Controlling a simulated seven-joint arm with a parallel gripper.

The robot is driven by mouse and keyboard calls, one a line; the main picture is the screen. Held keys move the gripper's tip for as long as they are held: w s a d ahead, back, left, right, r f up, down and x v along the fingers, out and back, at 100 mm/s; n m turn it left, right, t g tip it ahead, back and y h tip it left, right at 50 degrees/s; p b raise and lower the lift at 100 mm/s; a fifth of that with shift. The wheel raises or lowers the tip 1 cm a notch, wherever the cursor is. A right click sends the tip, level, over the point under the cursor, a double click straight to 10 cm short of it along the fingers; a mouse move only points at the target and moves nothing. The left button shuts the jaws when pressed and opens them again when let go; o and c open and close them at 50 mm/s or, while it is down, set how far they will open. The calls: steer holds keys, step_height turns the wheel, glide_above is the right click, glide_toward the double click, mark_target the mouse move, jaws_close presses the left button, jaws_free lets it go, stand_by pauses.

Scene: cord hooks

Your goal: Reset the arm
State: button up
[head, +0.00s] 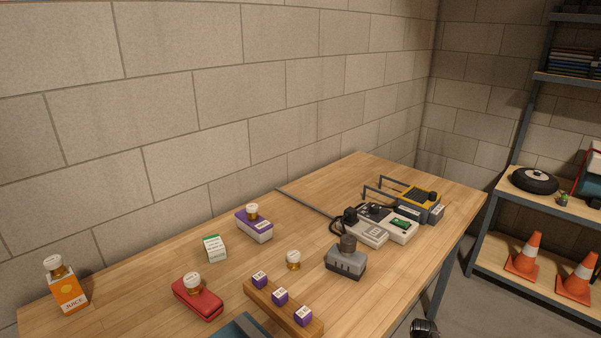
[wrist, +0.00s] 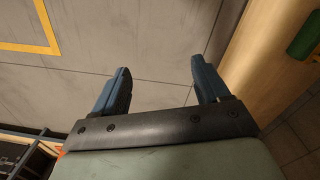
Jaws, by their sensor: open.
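My gripper (wrist: 160,65) shows in the wrist view with its two blue-black fingers apart and nothing between them. Below the fingers is grey floor (wrist: 150,35), with the wooden edge of a bench or table at the right. The gripper cannot be clearly made out in the head view. There the wooden table (head: 150,285) stands against a block wall.
On the table are a juice carton (head: 67,292), a red case (head: 198,298), a purple-and-white box (head: 254,226), a wooden rail (head: 263,300) with purple blocks, a grey device (head: 345,262) and a yellow-black device (head: 413,198). Shelving with orange cones (head: 524,254) stands right.

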steer(key=s+a+f+n+g, duration=0.1)
steer(key=s+a+f, duration=0.3)
steer(key=s, duration=0.6)
steer(key=s+a+f+n+g, duration=0.2)
steer(key=s+a+f+g, duration=0.1)
steer(key=s+a, duration=0.5)
steer(key=s+a+f+n+g, duration=0.2)
steer(key=s+a+f, duration=0.2)
steer(key=s+a, duration=0.3)
steer(key=s, duration=0.5)
steer(key=shift+f, duration=0.3)
